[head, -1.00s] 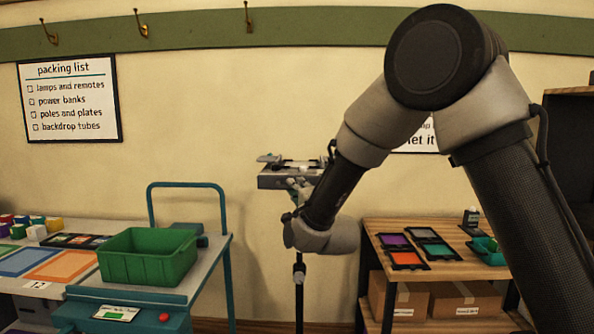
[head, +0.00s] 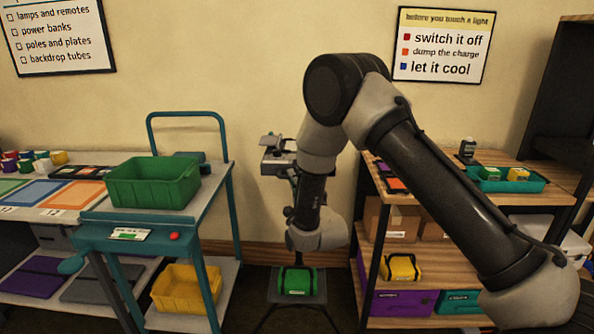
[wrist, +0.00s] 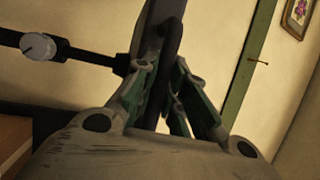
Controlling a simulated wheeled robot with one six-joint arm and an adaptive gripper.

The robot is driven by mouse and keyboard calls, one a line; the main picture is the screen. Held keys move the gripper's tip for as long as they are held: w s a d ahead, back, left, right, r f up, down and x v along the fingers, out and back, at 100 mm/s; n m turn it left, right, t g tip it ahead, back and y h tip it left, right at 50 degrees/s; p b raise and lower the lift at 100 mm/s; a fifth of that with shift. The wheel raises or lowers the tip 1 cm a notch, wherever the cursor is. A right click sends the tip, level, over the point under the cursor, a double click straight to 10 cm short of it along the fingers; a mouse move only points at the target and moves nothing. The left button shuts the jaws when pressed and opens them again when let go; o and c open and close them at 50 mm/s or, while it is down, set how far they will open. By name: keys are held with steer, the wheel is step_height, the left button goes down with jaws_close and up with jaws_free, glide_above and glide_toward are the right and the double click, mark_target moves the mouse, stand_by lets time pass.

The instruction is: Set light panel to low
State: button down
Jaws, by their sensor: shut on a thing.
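The light panel (head: 278,158) is a grey, flat unit on a black stand, left of my arm in the head view. My arm partly covers it. In the wrist view my gripper (wrist: 168,75) is shut on a dark, slab-like part of the light panel (wrist: 165,30), with a finger on each side. The black stand pole (wrist: 92,58) runs in from the left there and carries a pale round knob (wrist: 38,46). In the head view my fingers are hidden. The panel's setting cannot be read.
A trolley with a green crate (head: 153,184) stands left, a yellow crate (head: 186,289) below. A wooden shelf (head: 520,190) with a teal tray (head: 507,181) stands right. A green case (head: 298,281) sits low beneath the panel. A wall sign (head: 440,47) reads "switch it off".

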steer(key=shift+s+f, duration=0.1)
steer(key=shift+f, duration=0.35)
steer(key=c, duration=1.7)
jaws_free()
steer(key=shift+r, duration=0.2)
steer(key=v, duration=1.2)
steer(key=shift+a, duration=0.1)
